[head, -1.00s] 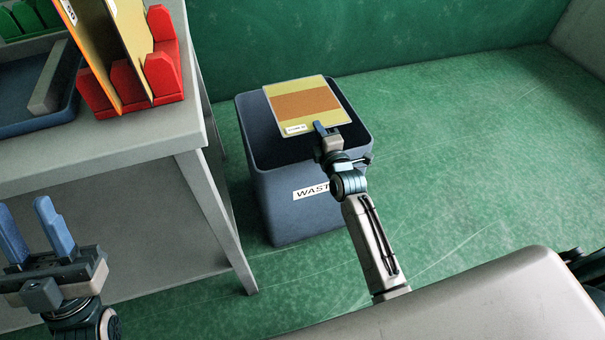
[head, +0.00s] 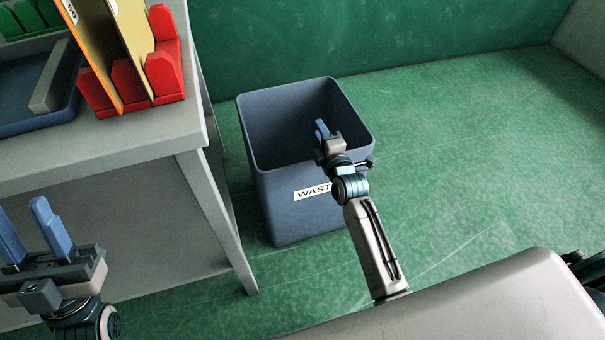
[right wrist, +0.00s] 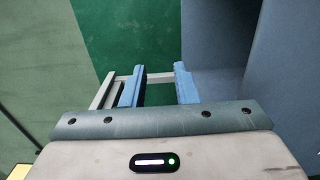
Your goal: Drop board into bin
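The dark blue waste bin (head: 285,205), with a white "WASTE" label partly behind my right arm, stands on the green floor. My right gripper (head: 321,129) is over the right side of the bin's opening. Its two blue fingers are apart with nothing between them; this shows in the right wrist view (right wrist: 159,86). The board is not visible in the head view, and the bin's bottom is hidden by its front wall. A small yellow patch is at the lower left corner of the right wrist view; I cannot tell what it is. My left gripper (head: 31,225) is open and empty.
A grey table (head: 150,135) stands left of the bin. On it are a red rack (head: 163,75) holding upright yellow boards (head: 128,50), a blue tray (head: 30,115) and green holders (head: 30,18). The floor right of the bin is clear.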

